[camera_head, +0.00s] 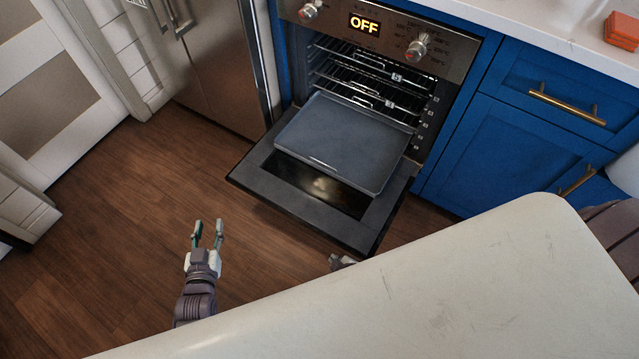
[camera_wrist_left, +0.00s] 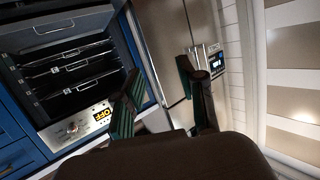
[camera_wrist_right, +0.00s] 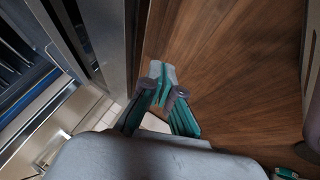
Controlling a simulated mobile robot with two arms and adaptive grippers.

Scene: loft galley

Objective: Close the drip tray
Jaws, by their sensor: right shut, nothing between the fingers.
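The drip tray (camera_head: 345,139) is a flat grey tray with a low rim and a slot near its front edge. In the head view it is pulled well out of the oven (camera_head: 372,92), above the lowered oven door (camera_head: 362,231). My left gripper (camera_head: 208,232) is open and empty, to the left of the door and apart from the tray; its spread fingers also show in the left wrist view (camera_wrist_left: 165,80). My right gripper (camera_wrist_right: 165,90) is shut and empty in the right wrist view. In the head view only a small part of it shows near the door's front edge.
A pale rounded surface (camera_head: 470,290) fills the foreground and hides most of my right arm. A steel fridge (camera_head: 212,65) stands left of the oven, and blue cabinets (camera_head: 515,150) stand right of it. The wooden floor (camera_head: 130,220) is clear at left.

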